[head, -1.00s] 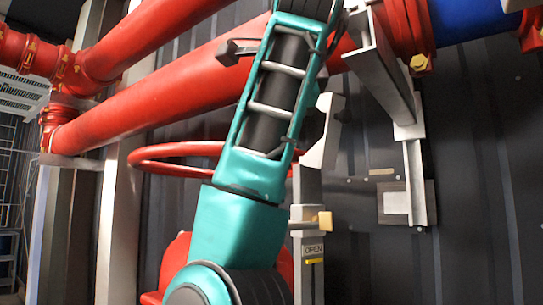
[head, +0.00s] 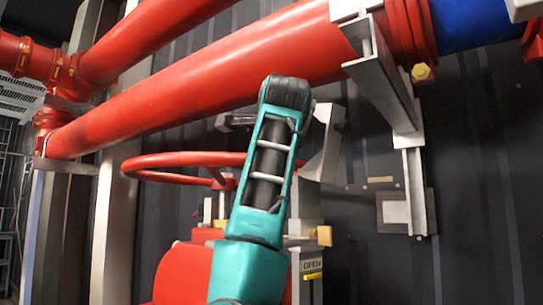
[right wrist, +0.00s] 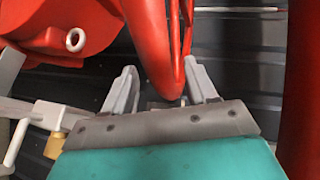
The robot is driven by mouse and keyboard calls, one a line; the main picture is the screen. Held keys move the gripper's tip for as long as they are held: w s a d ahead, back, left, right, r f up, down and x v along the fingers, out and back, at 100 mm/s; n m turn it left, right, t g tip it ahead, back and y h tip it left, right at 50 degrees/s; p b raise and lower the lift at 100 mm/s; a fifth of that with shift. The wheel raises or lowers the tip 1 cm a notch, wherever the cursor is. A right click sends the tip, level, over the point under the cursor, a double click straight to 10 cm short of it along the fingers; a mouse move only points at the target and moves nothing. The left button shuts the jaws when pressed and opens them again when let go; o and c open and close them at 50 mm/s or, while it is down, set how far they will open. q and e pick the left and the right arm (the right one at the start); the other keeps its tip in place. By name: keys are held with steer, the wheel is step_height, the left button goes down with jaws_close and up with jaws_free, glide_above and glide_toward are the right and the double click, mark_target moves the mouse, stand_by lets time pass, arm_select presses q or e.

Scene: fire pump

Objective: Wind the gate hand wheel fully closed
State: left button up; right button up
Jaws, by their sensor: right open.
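The red gate hand wheel (head: 180,160) lies nearly flat in the head view, left of the arm. Its right part is hidden behind my teal arm. In the right wrist view, the red wheel rim (right wrist: 159,45) runs down between the two grey fingers of my right gripper (right wrist: 160,70). The fingers are open with the rim between them; I cannot tell whether either touches it. In the head view my arm hides most of this gripper. A grey post right of the arm carries an OPEN label (head: 313,265) with a yellow marker (head: 312,276) just below it. My left gripper is not in view.
A large red pipe (head: 200,90) crosses above the wheel. A grey bracket (head: 380,75) hangs at the right. The red valve body (head: 180,275) is below the wheel. Dark corrugated wall is behind, with free space at the lower right.

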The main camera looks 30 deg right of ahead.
steer(key=shift+w+d, duration=0.15)
steer(key=shift+w, duration=0.15)
steer(key=shift+f, duration=0.1)
steer(key=shift+c, duration=0.4)
jaws_close()
